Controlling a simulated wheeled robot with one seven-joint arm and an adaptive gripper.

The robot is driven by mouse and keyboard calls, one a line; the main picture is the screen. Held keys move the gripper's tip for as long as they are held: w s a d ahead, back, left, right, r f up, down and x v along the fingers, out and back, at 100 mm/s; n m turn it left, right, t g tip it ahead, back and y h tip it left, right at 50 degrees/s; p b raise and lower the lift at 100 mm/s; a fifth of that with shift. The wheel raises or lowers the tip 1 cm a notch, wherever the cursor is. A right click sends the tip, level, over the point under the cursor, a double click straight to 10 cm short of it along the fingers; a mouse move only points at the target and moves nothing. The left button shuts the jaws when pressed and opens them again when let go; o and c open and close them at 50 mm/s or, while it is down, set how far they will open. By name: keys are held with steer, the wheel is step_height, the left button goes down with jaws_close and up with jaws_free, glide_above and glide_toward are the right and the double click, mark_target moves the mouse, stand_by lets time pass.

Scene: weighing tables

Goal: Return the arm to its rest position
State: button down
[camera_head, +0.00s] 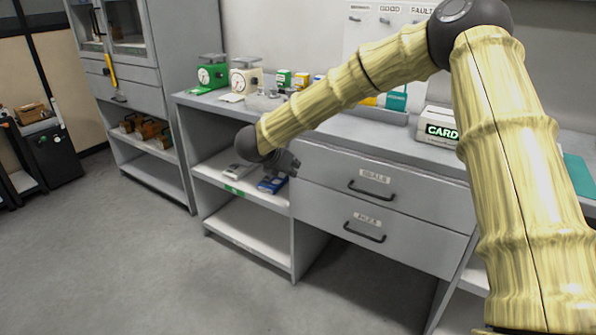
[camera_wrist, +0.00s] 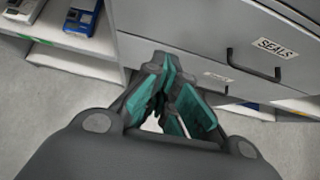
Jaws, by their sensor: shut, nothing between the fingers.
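My gripper (camera_head: 287,162) hangs at the end of my bamboo-patterned arm, in front of the open shelf and the left end of the drawers. In the wrist view my gripper (camera_wrist: 170,75) has its teal-padded fingers together at the tips, with nothing between them. The upper drawer (camera_wrist: 240,45), labelled SEALS, is close to the fingers in the wrist view. I cannot tell whether the gripper touches the drawer front. My arm crosses the right half of the head view and hides part of the bench.
A blue device (camera_head: 272,184) and a grey device (camera_head: 240,169) lie on the upper open shelf. Green (camera_head: 212,72) and cream (camera_head: 246,77) scales stand on the bench. The floor (camera_head: 130,260) at front left is clear.

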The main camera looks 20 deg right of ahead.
steer(key=s+a+f+n+t+y, duration=0.1)
steer(key=s+a+f+n, duration=0.1)
steer(key=s+f+n, duration=0.55)
steer(key=s+a+f+n+t+y, duration=0.1)
steer(key=s+f+n, duration=0.1)
steer(key=f+n, duration=0.95)
steer(key=s+a+f+n+g+y, duration=0.25)
steer(key=s+f+n, duration=0.95)
steer(key=s+f, duration=0.65)
steer(key=s+d+f+n+g+y, duration=0.1)
steer(key=s+f+n+g+y, duration=0.15)
steer(key=s+n, duration=0.8)
steer(key=s+d+f+n+g+y, duration=0.1)
steer(key=s+f+n+g, duration=0.2)
steer(key=s, duration=1.4)
step_height(320, 180, up, 16)
steer(key=n+p, duration=0.1)
steer(key=p, duration=1.4)
steer(key=shift+p, duration=0.3)
